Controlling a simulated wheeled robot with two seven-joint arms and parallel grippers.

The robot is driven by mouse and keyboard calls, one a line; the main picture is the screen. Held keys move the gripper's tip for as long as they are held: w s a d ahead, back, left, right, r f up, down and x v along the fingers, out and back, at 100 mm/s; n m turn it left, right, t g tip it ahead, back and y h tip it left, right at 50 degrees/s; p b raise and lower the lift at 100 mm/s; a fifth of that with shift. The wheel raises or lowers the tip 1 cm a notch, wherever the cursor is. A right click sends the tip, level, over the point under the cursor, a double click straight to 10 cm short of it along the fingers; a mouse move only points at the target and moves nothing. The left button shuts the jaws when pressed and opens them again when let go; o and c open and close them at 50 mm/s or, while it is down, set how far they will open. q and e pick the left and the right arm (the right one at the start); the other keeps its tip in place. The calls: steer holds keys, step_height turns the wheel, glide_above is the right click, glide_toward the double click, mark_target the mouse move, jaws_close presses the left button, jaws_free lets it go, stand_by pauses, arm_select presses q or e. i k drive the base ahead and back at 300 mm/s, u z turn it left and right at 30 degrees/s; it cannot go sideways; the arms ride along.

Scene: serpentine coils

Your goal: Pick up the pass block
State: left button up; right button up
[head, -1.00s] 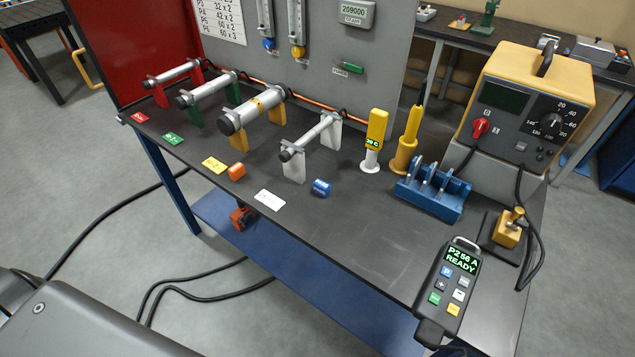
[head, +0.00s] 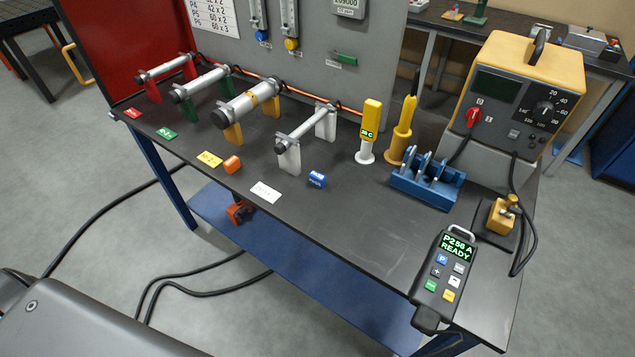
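A small blue block (head: 317,179) with white lettering lies on the dark tabletop (head: 350,225), in front of the coil with white supports (head: 308,128). It looks like the pass block, but its lettering is too small to read surely. A small orange block (head: 232,165) lies to its left, near the front edge. Neither of my grippers is in view.
White (head: 265,193), yellow (head: 209,159), green and red cards lie along the front edge. A blue rack (head: 427,185), yellow thermometer-like stand (head: 370,130), yellow-topped meter (head: 520,100) and handheld control (head: 443,275) stand right.

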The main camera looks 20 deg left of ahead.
mark_target(319, 180)
steer(key=k, duration=0.95)
steer(key=z, duration=1.9)
steer(key=i, duration=4.15)
steer(key=u, duration=3.65)
steer(key=i, duration=1.05)
steer(key=u, duration=0.05)
